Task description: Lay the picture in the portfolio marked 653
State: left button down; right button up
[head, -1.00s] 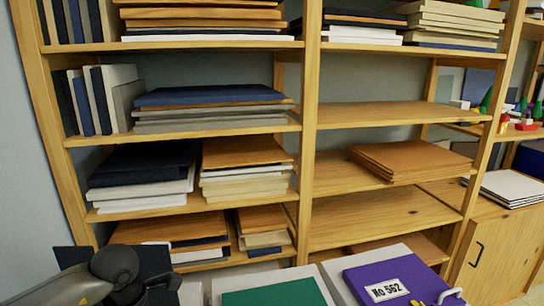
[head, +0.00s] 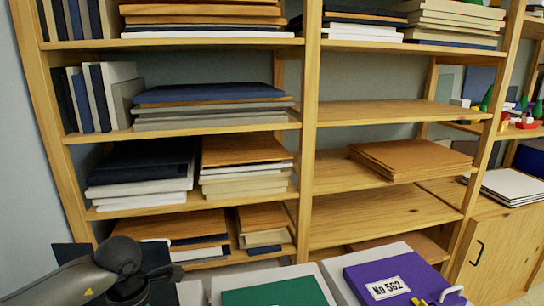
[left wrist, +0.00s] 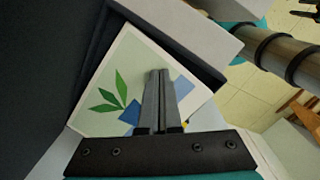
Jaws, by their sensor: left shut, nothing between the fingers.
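The picture (left wrist: 105,75) shows in the left wrist view, a pale sheet with green leaves and blue shapes, lying tilted against dark panels. My left gripper (left wrist: 160,76) is shut and empty, its fingers in front of the picture; I cannot tell whether they touch it. In the head view my left arm comes in at the bottom left and its fingertips are hidden. A purple portfolio (head: 366,275) with a label (head: 388,289) reading "No 562" lies at the bottom right. A green portfolio (head: 275,295) lies left of it, with no number visible. No label reading 653 shows.
A wooden shelf unit (head: 308,130) fills the back, with stacks of boards and folders. A brown stack (head: 412,158) sits on a right-hand shelf. A cabinet (head: 490,245) with white sheets (head: 510,187) on top stands at the right. The shelf below the brown stack has free room.

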pick_arm(q)
jog(key=shift+w+b, duration=0.5)
jog(key=shift+w, duration=0.3)
dwell(0.7)
dwell(0.5)
notch_tip(320, 180, up, 7)
jog(key=p, duration=0.5)
dwell(0.4)
